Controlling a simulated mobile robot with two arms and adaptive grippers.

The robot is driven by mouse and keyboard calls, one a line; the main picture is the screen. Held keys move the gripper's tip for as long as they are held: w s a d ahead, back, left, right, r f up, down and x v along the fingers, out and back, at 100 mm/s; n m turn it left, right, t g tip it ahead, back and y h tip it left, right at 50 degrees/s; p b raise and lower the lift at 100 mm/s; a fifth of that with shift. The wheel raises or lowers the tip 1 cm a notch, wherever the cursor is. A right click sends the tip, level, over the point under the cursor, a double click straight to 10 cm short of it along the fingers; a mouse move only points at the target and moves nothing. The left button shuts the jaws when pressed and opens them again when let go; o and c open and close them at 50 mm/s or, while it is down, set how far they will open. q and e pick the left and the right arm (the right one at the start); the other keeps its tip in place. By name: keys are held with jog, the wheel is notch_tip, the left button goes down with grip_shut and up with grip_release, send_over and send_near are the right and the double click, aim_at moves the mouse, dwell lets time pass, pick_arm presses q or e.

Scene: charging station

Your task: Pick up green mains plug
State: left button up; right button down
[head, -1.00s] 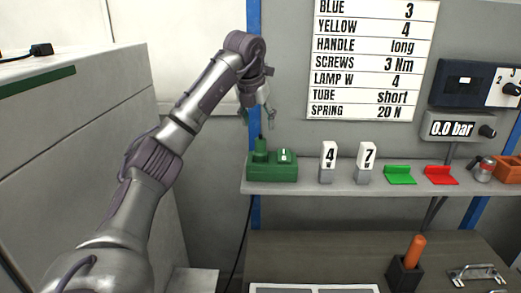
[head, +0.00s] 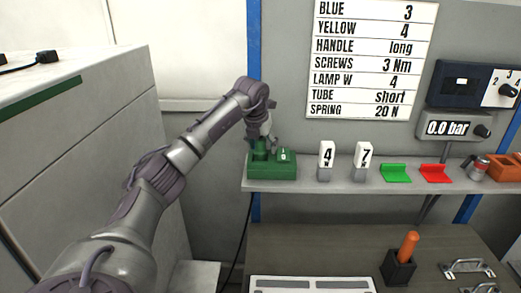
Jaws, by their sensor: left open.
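The green mains plug (head: 260,150) stands upright at the left of a green socket block (head: 271,172), which sits on the left end of the grey shelf (head: 310,184). A small light switch piece (head: 283,155) is on the right part of the block. My left gripper (head: 265,143) is open and has come down from above to the plug, with its fingers at the plug's top. The fingers partly hide the plug, and I cannot tell whether they touch it. My right gripper is not in view.
White number tags 4 (head: 326,156) and 7 (head: 363,157), a green holder (head: 396,173) and a red holder (head: 435,174) stand to the right on the shelf. A blue post (head: 254,45) rises behind my gripper.

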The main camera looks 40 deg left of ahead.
pick_arm(q)
jog(key=shift+r, duration=0.1)
jog(key=c, duration=1.2)
grip_shut()
